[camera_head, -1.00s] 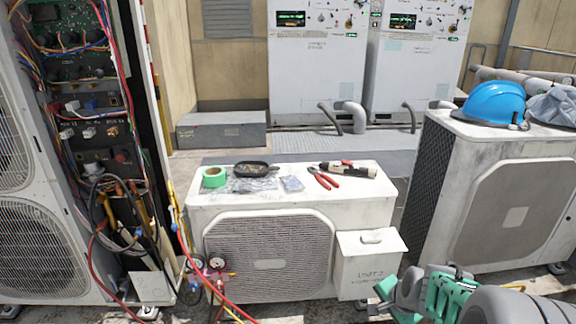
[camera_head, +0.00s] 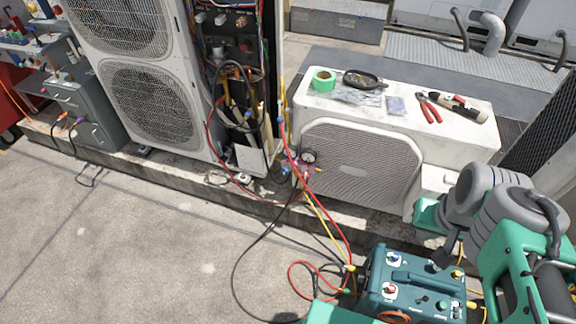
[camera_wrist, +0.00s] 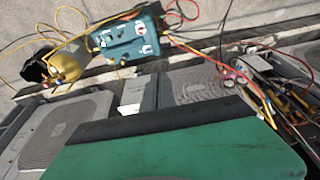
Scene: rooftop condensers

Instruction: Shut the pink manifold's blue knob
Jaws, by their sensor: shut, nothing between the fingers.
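The pink manifold (camera_head: 300,170) hangs low at the left front corner of the white condenser, with round gauges and hoses on it. Its blue knob (camera_head: 285,170) is a small spot on its left side; its turn position is too small to tell. The manifold also shows small in the wrist view (camera_wrist: 236,76), partly among hoses. My gripper (camera_head: 430,218) is at the right in the head view, well apart from the manifold. It is shut and empty; its fingertips are hard to make out. A green part of my arm's end fills the lower wrist view.
A teal machine (camera_head: 415,285) with knobs stands on the ground, front right. Red, yellow and black hoses (camera_head: 320,215) cross the ground to the manifold. Tape, pliers and a pan lie on the white condenser (camera_head: 350,115). An open-wired tall unit (camera_head: 150,100) stands left. Concrete at front left is clear.

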